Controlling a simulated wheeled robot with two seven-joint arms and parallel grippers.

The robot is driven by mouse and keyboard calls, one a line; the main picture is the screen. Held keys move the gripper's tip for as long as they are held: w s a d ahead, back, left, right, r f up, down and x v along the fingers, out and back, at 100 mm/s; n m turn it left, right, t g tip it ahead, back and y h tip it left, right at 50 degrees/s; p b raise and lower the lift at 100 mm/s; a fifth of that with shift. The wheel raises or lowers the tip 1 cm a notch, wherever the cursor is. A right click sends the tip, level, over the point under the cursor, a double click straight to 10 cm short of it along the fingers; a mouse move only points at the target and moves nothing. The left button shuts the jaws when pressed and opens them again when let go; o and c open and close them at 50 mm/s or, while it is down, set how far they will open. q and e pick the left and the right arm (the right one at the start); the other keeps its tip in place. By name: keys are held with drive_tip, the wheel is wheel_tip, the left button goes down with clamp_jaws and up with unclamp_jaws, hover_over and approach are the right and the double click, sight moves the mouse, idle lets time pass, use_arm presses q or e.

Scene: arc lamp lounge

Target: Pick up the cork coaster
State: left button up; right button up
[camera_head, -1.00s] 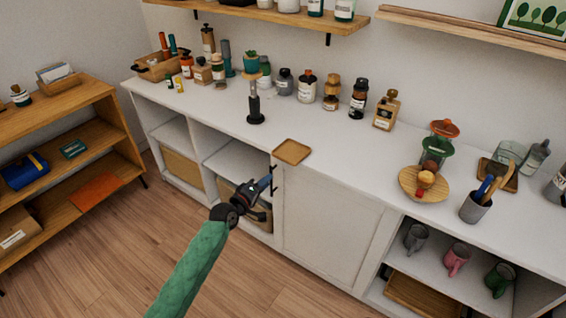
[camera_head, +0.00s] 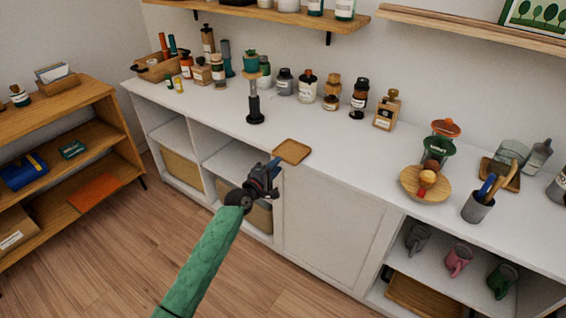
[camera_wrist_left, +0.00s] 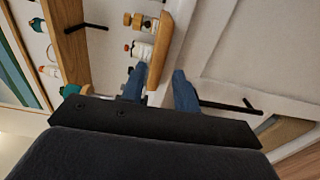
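The cork coaster (camera_head: 291,151) is a flat tan square lying at the front edge of the white counter. My left gripper (camera_head: 274,165) is at the counter's front edge, just to the left of and below the coaster in the head view. In the left wrist view the coaster (camera_wrist_left: 164,45) shows edge-on as a tan strip. The blue fingers of my left gripper (camera_wrist_left: 159,86) stand apart, one on each side of the strip's near end, with a visible gap to the right finger. Whether the left finger touches it I cannot tell. My right gripper is not in view.
The white counter (camera_head: 340,163) is clear around the coaster. A dark stand (camera_head: 255,108) is behind it to the left, with several bottles along the wall. A round wooden board (camera_head: 408,190) with items is to the right. A black handle (camera_wrist_left: 235,105) sticks out of the cabinet front.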

sight(283, 161)
use_arm(q)
drive_tip(key=x, duration=0.2)
drive_tip(key=shift+w+d, duration=0.2)
drive_tip(key=shift+w, duration=0.1)
drive_tip(key=shift+w+d, duration=0.3)
drive_tip(key=shift+w, duration=0.1)
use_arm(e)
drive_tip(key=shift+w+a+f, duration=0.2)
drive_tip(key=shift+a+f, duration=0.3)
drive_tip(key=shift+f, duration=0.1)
use_arm(q)
clamp_jaws()
wheel_tip(283, 161, up, 3)
drive_tip(key=shift+f+p, duration=0.15)
drive_tip(key=shift+p, duration=0.8)
drive_tip(key=shift+f, duration=0.1)
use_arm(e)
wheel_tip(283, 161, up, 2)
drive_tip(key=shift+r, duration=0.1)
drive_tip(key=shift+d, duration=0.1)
